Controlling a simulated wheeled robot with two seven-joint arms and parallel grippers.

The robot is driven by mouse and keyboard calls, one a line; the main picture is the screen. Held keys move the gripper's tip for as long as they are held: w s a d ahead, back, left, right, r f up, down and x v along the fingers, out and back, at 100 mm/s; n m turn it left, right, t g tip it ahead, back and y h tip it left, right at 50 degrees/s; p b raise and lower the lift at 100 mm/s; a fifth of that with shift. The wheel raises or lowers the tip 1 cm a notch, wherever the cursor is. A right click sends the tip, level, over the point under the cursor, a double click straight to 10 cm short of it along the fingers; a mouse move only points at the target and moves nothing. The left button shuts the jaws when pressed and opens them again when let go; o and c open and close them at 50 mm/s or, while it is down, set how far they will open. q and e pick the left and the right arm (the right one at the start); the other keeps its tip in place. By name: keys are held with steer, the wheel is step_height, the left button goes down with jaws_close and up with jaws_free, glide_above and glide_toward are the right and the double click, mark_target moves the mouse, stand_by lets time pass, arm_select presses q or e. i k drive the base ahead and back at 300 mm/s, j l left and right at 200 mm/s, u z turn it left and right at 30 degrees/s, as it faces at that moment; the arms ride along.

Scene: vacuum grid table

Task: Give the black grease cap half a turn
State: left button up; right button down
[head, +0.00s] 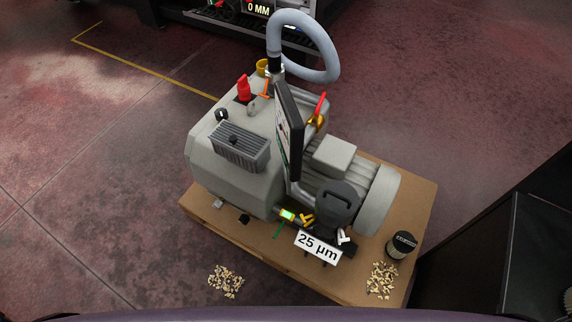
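I cannot tell for sure which part is the black grease cap. One dark candidate is the large dark grey capped part (339,200) at the front of the grey machine (210,171), above the "25 µm" label. Others are a small black knob (233,139) on the finned box, a small black fitting (221,114) on the machine's upper left edge, and a black-topped round can (402,245) at the board's right end. Neither gripper shows in the head view.
The machine stands on a brown board (425,200). A flat dark panel (287,125) and a grey curved hose (325,50) rise above it. Small chip piles lie at the front left (226,281) and front right (381,280). A black cabinet (540,250) stands at right. Floor at left is clear.

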mark_target(244, 219)
steer(key=z, duration=0.5)
steer(key=j+z, duration=0.3)
steer(key=j, duration=0.15)
steer(key=j+z, duration=0.35)
steer(key=k+j+z, duration=0.15)
steer(key=j+z, duration=0.15)
steer(key=j, duration=0.2)
